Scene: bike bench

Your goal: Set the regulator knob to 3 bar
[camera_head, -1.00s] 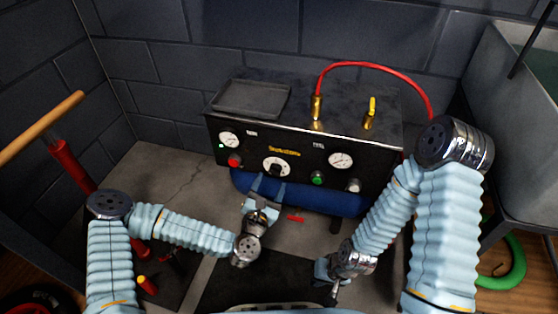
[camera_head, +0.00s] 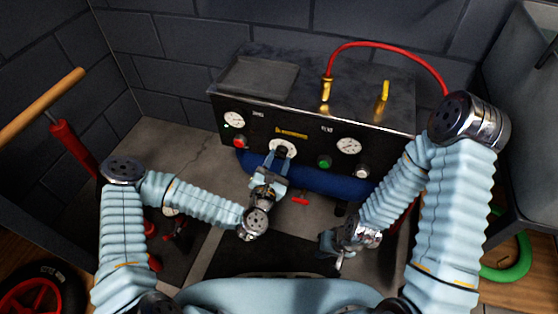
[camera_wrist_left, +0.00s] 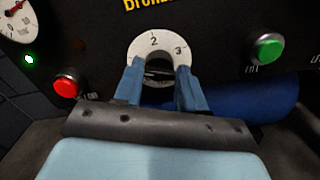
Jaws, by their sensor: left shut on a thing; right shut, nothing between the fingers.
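The regulator knob is a dark knob in front of a round white dial (camera_head: 283,145) in the middle of the compressor's black front panel. In the left wrist view the white dial (camera_wrist_left: 153,45) shows the numbers 2 and 3; its lower part is hidden by my gripper. My left gripper (camera_head: 278,160) is at the dial, its two blue fingers (camera_wrist_left: 160,80) on either side of the dark knob and shut on it. The knob's pointer is hidden, so its setting cannot be read. My right gripper (camera_head: 330,245) is shut and empty, low in front of the compressor, apart from it.
The panel also carries a red button (camera_head: 240,142), a green button (camera_head: 325,162), a left gauge (camera_head: 234,119) and a right gauge (camera_head: 349,146). A red hose (camera_head: 390,48) arches over the top. A blue tank (camera_head: 340,184) lies below. A tyre (camera_head: 40,290) is at bottom left.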

